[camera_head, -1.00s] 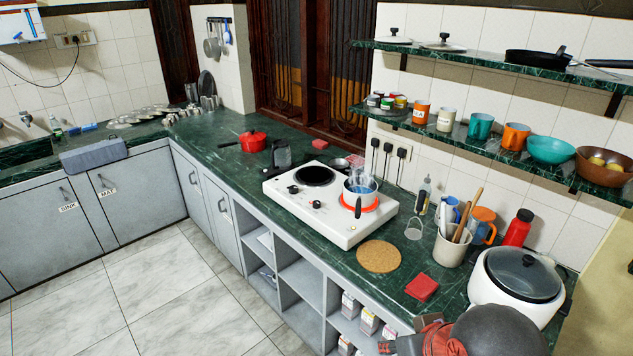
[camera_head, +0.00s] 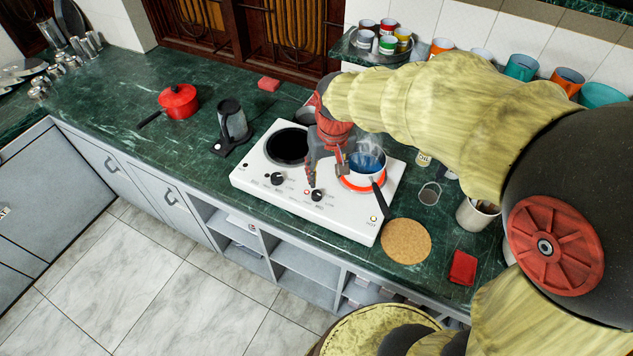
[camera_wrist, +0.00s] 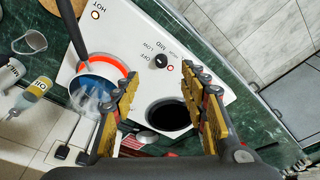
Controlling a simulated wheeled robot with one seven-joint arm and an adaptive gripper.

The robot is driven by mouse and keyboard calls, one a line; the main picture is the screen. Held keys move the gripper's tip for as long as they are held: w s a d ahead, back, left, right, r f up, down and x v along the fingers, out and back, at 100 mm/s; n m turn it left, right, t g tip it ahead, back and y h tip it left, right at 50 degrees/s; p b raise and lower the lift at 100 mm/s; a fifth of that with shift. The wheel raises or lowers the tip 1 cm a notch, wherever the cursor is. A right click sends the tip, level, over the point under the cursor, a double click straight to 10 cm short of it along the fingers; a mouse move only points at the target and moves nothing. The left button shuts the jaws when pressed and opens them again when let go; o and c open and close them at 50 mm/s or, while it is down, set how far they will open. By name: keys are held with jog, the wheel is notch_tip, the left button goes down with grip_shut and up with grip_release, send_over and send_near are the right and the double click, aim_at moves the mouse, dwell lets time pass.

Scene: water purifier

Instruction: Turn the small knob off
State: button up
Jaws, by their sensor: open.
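The white two-burner stove (camera_head: 262,184) has two black knobs on its front part. The right knob (camera_head: 317,195), beside a lit red light, also shows in the wrist view (camera_wrist: 161,61) with OFF, LOW, MID and HIGH marks around it. The left knob (camera_head: 277,179) looks similar in size. The right burner (camera_head: 374,187) glows orange under a steaming pot (camera_head: 367,164). My gripper (camera_head: 327,178) is open and empty above the stove, close to the right knob. In the wrist view its fingertips (camera_wrist: 160,76) lie on either side just below the knob, apparently not touching it.
The pot's black handle (camera_head: 379,198) points toward the front, right of my gripper. The left burner (camera_head: 287,146) is dark and bare. A black stand (camera_head: 232,125) and red pot (camera_head: 179,101) are left of the stove. A cork mat (camera_head: 405,241) lies right of it.

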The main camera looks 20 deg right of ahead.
jog(key=w+f+g+p, duration=0.1)
jog(key=w+f+p, duration=0.1)
jog(key=w+f, duration=0.2)
jog(key=g+p, duration=0.1)
jog(key=p, duration=0.2)
send_over(316, 193)
notch_tip(316, 193, down, 5)
jog(key=shift+f, duration=0.1)
notch_tip(316, 193, down, 8)
jog(key=shift+f+b, duration=0.2)
jog(key=shift+b, duration=0.4)
jog(key=shift+c, duration=1)
grip_shut()
